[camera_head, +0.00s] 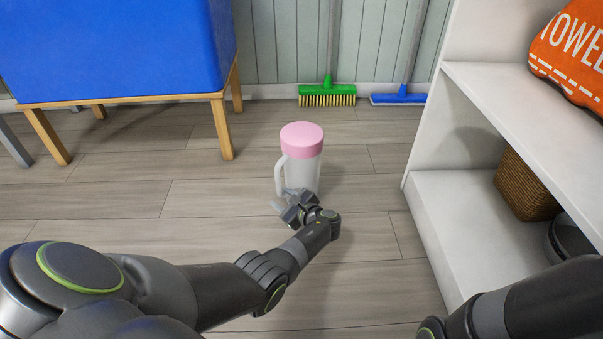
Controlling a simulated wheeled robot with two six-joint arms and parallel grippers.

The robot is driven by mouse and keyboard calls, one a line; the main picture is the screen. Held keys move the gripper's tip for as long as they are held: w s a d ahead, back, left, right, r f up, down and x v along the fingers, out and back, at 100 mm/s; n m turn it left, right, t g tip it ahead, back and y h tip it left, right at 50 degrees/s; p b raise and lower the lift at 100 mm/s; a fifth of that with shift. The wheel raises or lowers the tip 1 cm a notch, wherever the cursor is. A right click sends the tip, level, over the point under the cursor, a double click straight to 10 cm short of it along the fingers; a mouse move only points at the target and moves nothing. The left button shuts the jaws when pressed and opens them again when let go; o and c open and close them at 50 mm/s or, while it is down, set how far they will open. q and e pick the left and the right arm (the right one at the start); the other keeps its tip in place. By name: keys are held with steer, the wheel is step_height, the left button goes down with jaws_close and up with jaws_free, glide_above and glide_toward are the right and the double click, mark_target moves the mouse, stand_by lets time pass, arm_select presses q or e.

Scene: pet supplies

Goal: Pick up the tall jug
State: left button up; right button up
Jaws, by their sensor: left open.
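The tall jug (304,168) stands upright on the wooden floor in the middle of the view. It has a pink lid, a pale whitish body and a handle on its left side. My left gripper (288,199) is open at the jug's lower front, near the foot of the handle. My wrist hides part of the jug's base, and I cannot tell whether the fingers touch it. My right arm comes in at the lower right, but its gripper is out of view.
A blue box on wooden legs (120,50) stands at the back left. A green broom (327,94) and a blue one (399,98) lean at the back wall. A white shelf (447,215) with a basket (526,185) and an orange towel bag (572,52) bounds the right. Floor around the jug is clear.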

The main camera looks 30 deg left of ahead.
arm_select(q)
steer(key=shift+a, duration=0.1)
steer(key=shift+c, duration=0.4)
steer(key=shift+r, duration=0.1)
jaws_close()
